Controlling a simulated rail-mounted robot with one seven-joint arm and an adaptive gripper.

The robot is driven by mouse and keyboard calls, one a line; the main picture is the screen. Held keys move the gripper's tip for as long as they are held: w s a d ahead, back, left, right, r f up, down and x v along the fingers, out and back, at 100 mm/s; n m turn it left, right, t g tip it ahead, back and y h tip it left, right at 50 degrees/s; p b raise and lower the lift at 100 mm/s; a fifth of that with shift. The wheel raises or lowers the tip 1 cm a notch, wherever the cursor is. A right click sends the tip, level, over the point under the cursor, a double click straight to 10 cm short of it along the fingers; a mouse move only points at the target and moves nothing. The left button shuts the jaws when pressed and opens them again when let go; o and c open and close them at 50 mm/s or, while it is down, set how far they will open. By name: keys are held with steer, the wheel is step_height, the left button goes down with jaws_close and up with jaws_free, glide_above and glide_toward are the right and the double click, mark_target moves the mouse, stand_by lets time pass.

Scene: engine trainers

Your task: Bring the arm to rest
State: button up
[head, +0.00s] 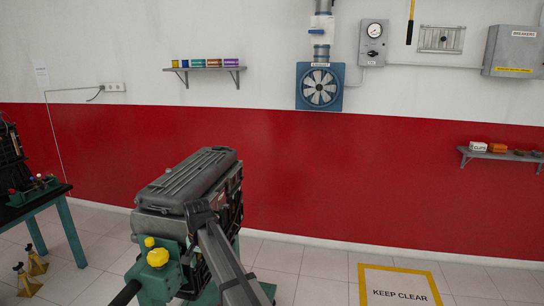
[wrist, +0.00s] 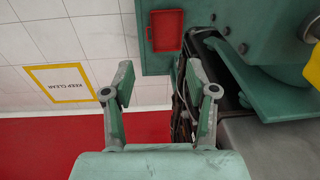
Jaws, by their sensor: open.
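My gripper (wrist: 160,82) shows in the wrist view with its two fingers spread wide apart and nothing between them. Its right finger is close beside the dark side of the engine trainer (wrist: 184,105); I cannot tell whether they touch. In the head view the engine trainer (head: 190,185) stands at the centre on a green stand, with a grey ribbed top cover. A dark grey bar, probably my arm, crosses in front of its right side. I cannot make out the gripper's fingers there.
A small red tray (wrist: 165,30) sits on the green stand ahead of the fingers. A yellow knob (head: 157,257) sticks out at the stand's front. A table (head: 45,196) stands at the left. The "KEEP CLEAR" floor square (head: 398,287) at the right is empty. Shelves hang on the wall.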

steer(key=s+d+f+n+g, duration=0.1)
steer(key=s+d+f, duration=0.6)
steer(key=f, duration=0.4)
steer(key=s+d+f+n+g+h+b, duration=0.1)
steer(key=s+d+f+n, duration=0.1)
steer(key=s+d+f, duration=0.55)
steer(key=s+d+f+n+g, duration=0.1)
steer(key=s+d+f, duration=0.2)
steer(key=d+f, duration=0.9)
steer(key=s+d+f+g, duration=0.1)
steer(key=s+d+f, duration=0.3)
steer(key=s, duration=0.7)
steer(key=s+d+f+m+g+b, duration=0.1)
steer(key=s+d+f+g, duration=0.1)
steer(key=s+d+f, duration=0.3)
steer(key=s+d+f+g+b, duration=0.1)
steer(key=s+d+f, duration=0.3)
steer(key=s+f, duration=0.5)
steer(key=s+g, duration=0.1)
steer(key=s, duration=0.9)
steer(key=shift+d+m, duration=0.25)
steer(key=shift+m, duration=0.15)
